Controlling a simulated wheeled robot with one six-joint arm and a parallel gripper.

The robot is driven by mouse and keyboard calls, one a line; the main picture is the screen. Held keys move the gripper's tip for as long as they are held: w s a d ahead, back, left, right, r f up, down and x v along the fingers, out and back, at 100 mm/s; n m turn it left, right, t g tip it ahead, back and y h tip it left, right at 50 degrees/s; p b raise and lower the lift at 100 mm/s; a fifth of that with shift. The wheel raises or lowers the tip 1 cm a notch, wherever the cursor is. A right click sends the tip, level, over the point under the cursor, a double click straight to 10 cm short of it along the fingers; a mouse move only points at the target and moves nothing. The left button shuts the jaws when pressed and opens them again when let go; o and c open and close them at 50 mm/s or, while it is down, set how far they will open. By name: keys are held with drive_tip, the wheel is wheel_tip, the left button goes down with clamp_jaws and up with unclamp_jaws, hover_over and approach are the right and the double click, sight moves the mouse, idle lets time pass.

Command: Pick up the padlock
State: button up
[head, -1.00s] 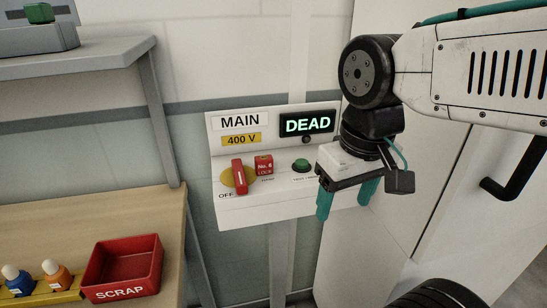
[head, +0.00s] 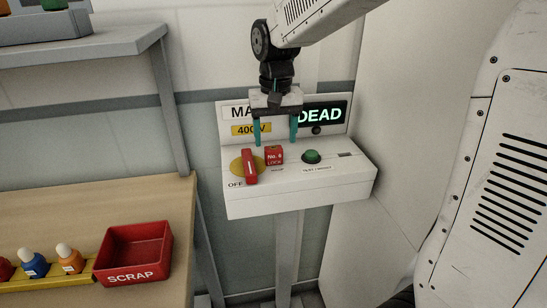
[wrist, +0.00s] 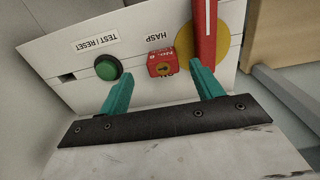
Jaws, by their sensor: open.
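The padlock (head: 274,157) is a small red block marked "No. 6 LOCK". It sits on the white panel box between the red switch handle (head: 250,167) and the green button (head: 311,156). In the wrist view the padlock (wrist: 161,62) stands by the HASP label, just beyond the fingertips and between their lines. My gripper (head: 277,143) is open and empty, its teal fingers pointing down above and behind the padlock in the head view. My gripper's fingers (wrist: 160,75) show wide apart in the wrist view. No contact with the padlock shows.
The white panel box (head: 300,196) carries a lit DEAD display (head: 322,115) and an OFF label. The red handle on its yellow disc stands close to the padlock. A wooden bench at left holds a red SCRAP bin (head: 134,253) and several small bottles. A grey shelf (head: 90,48) is above.

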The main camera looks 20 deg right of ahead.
sight(274, 147)
drive_tip(key=f, duration=0.5)
drive_tip(key=shift+w+a+f, duration=0.1)
drive_tip(key=shift+w+a, duration=0.05)
drive_tip(key=shift+w, duration=0.15)
drive_tip(key=c, duration=1.1)
drive_tip(key=shift+c, duration=0.2)
